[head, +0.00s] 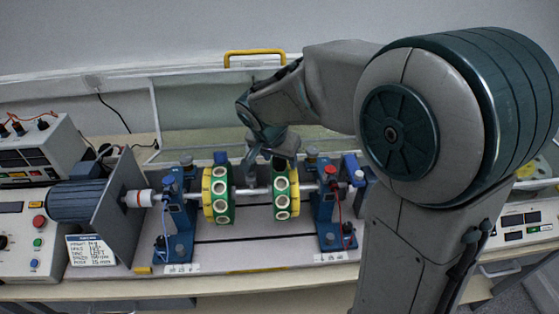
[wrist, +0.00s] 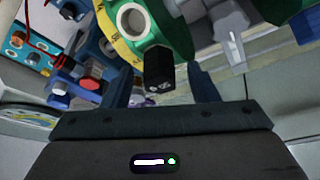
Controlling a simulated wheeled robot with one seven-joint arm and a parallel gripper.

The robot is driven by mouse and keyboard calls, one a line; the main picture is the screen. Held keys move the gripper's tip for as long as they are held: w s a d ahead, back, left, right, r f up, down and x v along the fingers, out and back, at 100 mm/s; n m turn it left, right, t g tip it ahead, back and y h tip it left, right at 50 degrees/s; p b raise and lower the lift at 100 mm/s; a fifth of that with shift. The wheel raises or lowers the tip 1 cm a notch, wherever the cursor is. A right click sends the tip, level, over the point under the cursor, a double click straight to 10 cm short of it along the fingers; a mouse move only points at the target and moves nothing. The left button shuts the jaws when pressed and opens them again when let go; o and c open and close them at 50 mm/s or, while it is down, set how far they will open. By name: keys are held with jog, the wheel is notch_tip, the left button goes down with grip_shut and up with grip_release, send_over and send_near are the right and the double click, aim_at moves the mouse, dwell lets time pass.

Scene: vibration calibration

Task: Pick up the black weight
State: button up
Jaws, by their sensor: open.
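The black weight (wrist: 159,70) is a short dark block sticking out from the rim of a green disc with a yellow edge (wrist: 160,22) in the wrist view. My gripper (wrist: 163,82) is open, and its two fingers show on either side of the weight with gaps. I cannot tell from this view how deep the weight lies between them. In the head view my gripper (head: 272,157) hangs above the shaft at the right-hand disc (head: 285,193). The weight is not clearly visible there, close to my gripper.
A left-hand disc (head: 218,197) sits on the same shaft (head: 252,190). Blue bearing stands (head: 180,220) flank the discs, the right one (head: 329,215) with a red wire. A motor (head: 85,202) is at the left. A raised clear cover with a yellow handle (head: 254,53) stands behind.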

jog(key=c, duration=1.1)
jog(key=shift+o, duration=0.2)
jog(key=shift+r, duration=0.1)
